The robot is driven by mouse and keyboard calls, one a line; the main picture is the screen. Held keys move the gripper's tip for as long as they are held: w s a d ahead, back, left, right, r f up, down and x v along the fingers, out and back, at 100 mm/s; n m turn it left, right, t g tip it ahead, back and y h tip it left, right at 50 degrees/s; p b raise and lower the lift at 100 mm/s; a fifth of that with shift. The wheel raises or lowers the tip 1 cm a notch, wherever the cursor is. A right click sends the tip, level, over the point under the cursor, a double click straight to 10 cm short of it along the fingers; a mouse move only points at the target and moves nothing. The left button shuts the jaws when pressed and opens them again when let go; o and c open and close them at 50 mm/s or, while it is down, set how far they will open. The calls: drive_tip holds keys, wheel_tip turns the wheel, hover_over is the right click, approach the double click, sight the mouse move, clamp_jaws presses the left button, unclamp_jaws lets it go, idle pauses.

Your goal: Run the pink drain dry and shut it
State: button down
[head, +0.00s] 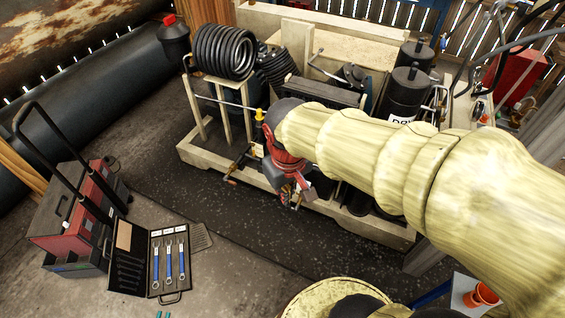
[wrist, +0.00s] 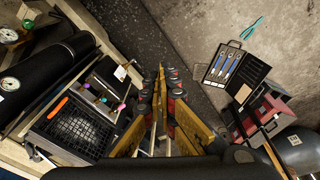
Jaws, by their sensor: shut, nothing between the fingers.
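My gripper (head: 297,196) hangs in front of the compressor frame's near side, at the end of my pale yellow arm. In the wrist view its yellow and red-jointed fingers (wrist: 160,74) meet at the tips, with nothing between them. In the wrist view a small pink or magenta piece (wrist: 121,107) sits among several small coloured pieces on the compressor side, left of the fingers. I take it for the pink drain, but it is too small to tell whether it is open or running. A gap separates it from the fingertips. In the head view I cannot make it out.
The pale compressor frame (head: 240,184) bears a black coil, dark cylinders and hoses. A red toolbox cart (head: 72,222) and an open case with blue-handled wrenches (head: 158,262) stand on the floor at left. The dark floor strip before the frame is clear.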

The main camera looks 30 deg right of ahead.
drive_tip(key=w+d+f+n+g+h+b, duration=0.15)
drive_tip(key=w+d+f+n+h, duration=0.6)
drive_tip(key=f, duration=1.15)
drive_tip(key=w+d+f+n+h+b, duration=0.25)
drive_tip(key=w+d+f, duration=0.25)
drive_tip(key=w+f, duration=0.9)
drive_tip(key=w+d+f+n+g+h+b, duration=0.15)
drive_tip(key=w+d+f+n+h, duration=0.45)
drive_tip(key=f, duration=1.7)
drive_tip(key=w+a+f+n+t+h+b, duration=0.1)
drive_tip(key=w+n+t, duration=0.1)
drive_tip(key=w+t, duration=0.35)
drive_tip(key=w+a+f+n+t, duration=0.2)
drive_tip(key=w+n+t, duration=0.1)
drive_tip(key=w+t, duration=0.25)
wheel_tip(320, 180, up, 5)
drive_tip(key=w+a+t, duration=0.2)
drive_tip(key=w+t, duration=0.1)
drive_tip(key=w+d+r+b, duration=0.2)
drive_tip(key=w+d+r, duration=0.2)
drive_tip(key=d+r, duration=0.3)
drive_tip(key=shift+d+n, duration=0.25)
drive_tip(key=shift+n, duration=0.15)
drive_tip(key=shift+w+r, duration=0.1)
drive_tip(key=shift+r, duration=0.05)
